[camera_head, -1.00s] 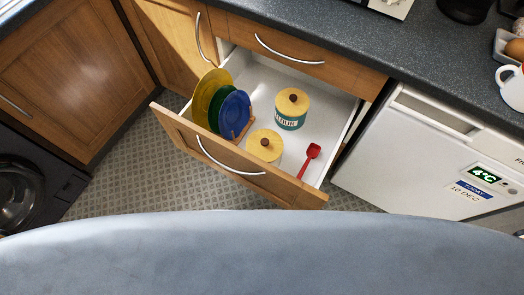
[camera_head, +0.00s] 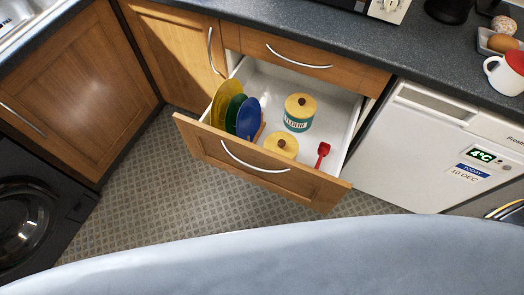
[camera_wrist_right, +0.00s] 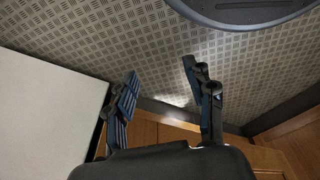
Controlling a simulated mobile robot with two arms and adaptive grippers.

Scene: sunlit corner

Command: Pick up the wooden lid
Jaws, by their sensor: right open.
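Two canisters with round, light wooden lids and brown knobs stand in the open drawer in the head view. The rear lid (camera_head: 299,107) sits on a green and cream canister (camera_head: 296,124) lettered "FLOUR". The front lid (camera_head: 281,145) is partly hidden by the drawer front, and so is its canister. My right gripper (camera_wrist_right: 161,72) is open and empty in the right wrist view, over the patterned floor with wooden cupboard fronts beyond; no lid shows there. Neither gripper shows in the head view, and my left gripper is in no view.
The open drawer (camera_head: 262,170) also holds yellow, green and blue plates (camera_head: 248,118) in a rack at left and a red scoop (camera_head: 323,153) at right. A white appliance (camera_head: 415,150) stands to its right. The countertop (camera_head: 400,50) runs behind. Floor (camera_head: 150,200) is clear.

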